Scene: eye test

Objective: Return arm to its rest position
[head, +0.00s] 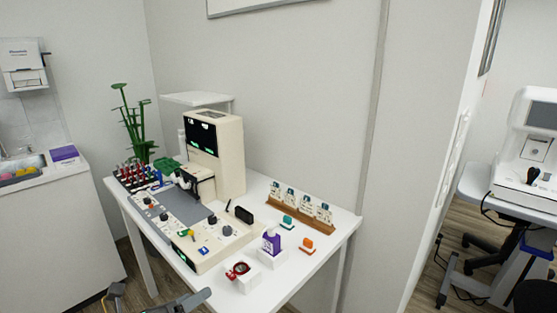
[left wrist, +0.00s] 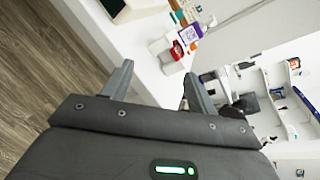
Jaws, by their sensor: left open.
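My left gripper (head: 161,290) is at the bottom edge of the head view, in front of the white table's near side. Only its finger parts show there; the rest is cut off by the frame. In the left wrist view my left gripper (left wrist: 158,70) has its two fingers spread apart with nothing between them. It is apart from the table and the things on it. My right gripper is in neither view.
A white table (head: 335,229) bears a cream eye-test machine (head: 231,150), a purple-labelled bottle (head: 271,242) and a red round item (head: 237,270) near its front edge. A wooden rack (head: 300,213) stands behind. A white cabinet (head: 60,230) is at left. Floor shows beside the table.

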